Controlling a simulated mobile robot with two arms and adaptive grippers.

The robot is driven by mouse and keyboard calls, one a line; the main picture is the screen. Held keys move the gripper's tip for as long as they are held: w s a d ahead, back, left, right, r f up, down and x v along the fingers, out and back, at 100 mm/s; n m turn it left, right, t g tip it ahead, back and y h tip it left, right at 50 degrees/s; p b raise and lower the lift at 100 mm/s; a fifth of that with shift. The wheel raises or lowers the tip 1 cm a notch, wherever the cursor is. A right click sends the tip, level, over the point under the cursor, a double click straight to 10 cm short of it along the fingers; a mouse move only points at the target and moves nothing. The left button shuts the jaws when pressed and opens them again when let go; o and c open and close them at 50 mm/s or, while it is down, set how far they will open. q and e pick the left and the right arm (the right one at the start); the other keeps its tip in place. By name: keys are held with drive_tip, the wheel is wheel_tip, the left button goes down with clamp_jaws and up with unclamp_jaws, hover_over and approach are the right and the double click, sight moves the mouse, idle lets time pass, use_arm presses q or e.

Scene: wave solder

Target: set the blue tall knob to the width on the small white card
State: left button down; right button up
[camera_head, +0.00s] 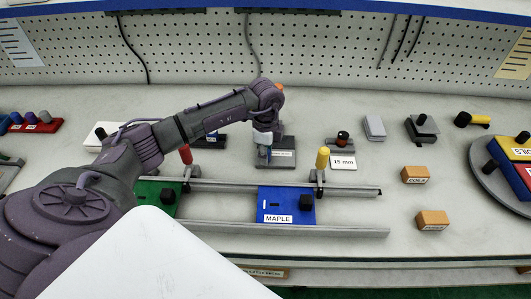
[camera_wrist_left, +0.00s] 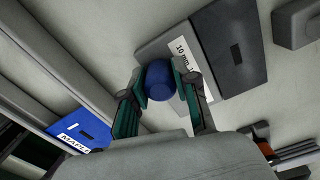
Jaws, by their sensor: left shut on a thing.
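The blue tall knob (camera_wrist_left: 158,82) is between the fingers of my left gripper (camera_wrist_left: 160,92) in the left wrist view, with a finger against each side. In the head view my left gripper (camera_head: 264,147) is over a dark grey block (camera_head: 284,143), and the knob is mostly hidden there. The block also shows in the left wrist view (camera_wrist_left: 225,45), with a white label (camera_wrist_left: 183,62) that seems to start with 10 mm and is partly covered. The small white card (camera_head: 343,163) reads 15 mm and lies right of the gripper. My right gripper is not in view.
Two metal rails (camera_head: 345,188) run in front, with a blue MAPLE block (camera_head: 290,207), a green block (camera_head: 154,192), a yellow knob (camera_head: 322,158) and a red knob (camera_head: 185,154). Orange blocks (camera_head: 416,174) and a round turntable (camera_head: 480,170) are at right. A pegboard (camera_head: 310,60) stands behind.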

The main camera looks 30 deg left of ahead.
sight(276, 161)
use_arm(q)
drive_tip(key=d, duration=0.1)
drive_tip(key=w+d, duration=0.1)
drive_tip(key=shift+w+d, duration=0.3)
drive_tip(key=shift+d, duration=0.05)
drive_tip(key=c, duration=0.9)
unclamp_jaws()
drive_tip(key=shift+o, duration=0.2)
wheel_tip(276, 161, up, 12)
